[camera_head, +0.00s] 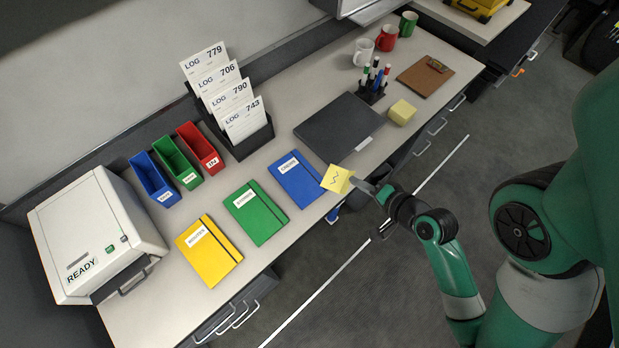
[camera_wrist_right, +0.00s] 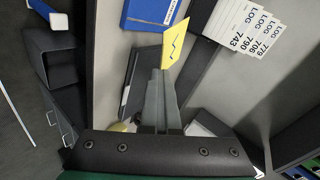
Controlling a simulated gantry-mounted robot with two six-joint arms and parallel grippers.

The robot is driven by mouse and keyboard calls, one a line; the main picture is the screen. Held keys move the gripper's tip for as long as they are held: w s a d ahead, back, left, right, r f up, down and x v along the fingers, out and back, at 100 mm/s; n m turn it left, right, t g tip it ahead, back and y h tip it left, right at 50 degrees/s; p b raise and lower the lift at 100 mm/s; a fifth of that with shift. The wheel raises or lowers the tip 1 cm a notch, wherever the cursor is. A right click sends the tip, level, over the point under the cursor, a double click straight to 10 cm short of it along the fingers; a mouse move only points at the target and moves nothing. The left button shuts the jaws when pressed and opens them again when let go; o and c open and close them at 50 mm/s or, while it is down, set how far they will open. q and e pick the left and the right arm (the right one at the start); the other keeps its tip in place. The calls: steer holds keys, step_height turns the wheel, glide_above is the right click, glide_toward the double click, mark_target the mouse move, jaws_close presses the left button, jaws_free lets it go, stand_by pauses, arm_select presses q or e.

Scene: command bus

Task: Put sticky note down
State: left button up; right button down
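My right gripper (camera_head: 356,182) is shut on a yellow sticky note (camera_head: 335,179) with a dark zigzag mark. It holds the note by one edge, beside the right end of the blue notebook (camera_head: 294,176) at the desk's front edge. In the right wrist view, the note (camera_wrist_right: 176,42) stands out tilted from the closed fingertips (camera_wrist_right: 160,78). The height of the note above the desk is hard to tell. A yellow sticky pad (camera_head: 402,112) sits on the desk farther right. My left gripper is not in view.
Green (camera_head: 253,212) and yellow (camera_head: 208,251) notebooks lie left of the blue one. A dark closed laptop-like slab (camera_head: 338,127) lies behind the note. A pen holder (camera_head: 372,88), clipboard (camera_head: 425,76), log-card rack (camera_head: 250,145), coloured bins (camera_head: 176,163) and white printer (camera_head: 95,235) occupy the desk.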

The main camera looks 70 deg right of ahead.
mark_target(333, 176)
steer(key=w+f, duration=0.1)
steer(key=w, duration=0.1)
steer(key=w+d+f, duration=0.1)
steer(key=w, duration=0.2)
steer(key=w+f+b, duration=0.1)
steer(key=w, duration=0.1)
steer(key=shift+w+d+f, duration=0.1)
steer(key=shift+w+d, duration=0.15)
steer(key=shift+d, duration=0.15)
steer(key=w+f, duration=0.1)
steer(key=w+f+b, duration=0.1)
steer(key=f, duration=0.1)
steer(key=w+d+f+b, duration=0.1)
steer(key=f, duration=0.1)
steer(key=shift+w, duration=0.35)
steer(key=shift+w+d+f, duration=0.15)
steer(key=shift+w, duration=0.1)
steer(key=f, duration=0.1)
steer(key=f+b, duration=0.1)
steer(key=f, duration=0.1)
steer(key=shift+w+b, duration=0.25)
steer(key=shift+b, duration=0.1)
steer(key=shift+f, duration=0.4)
steer(key=shift+r, duration=0.1)
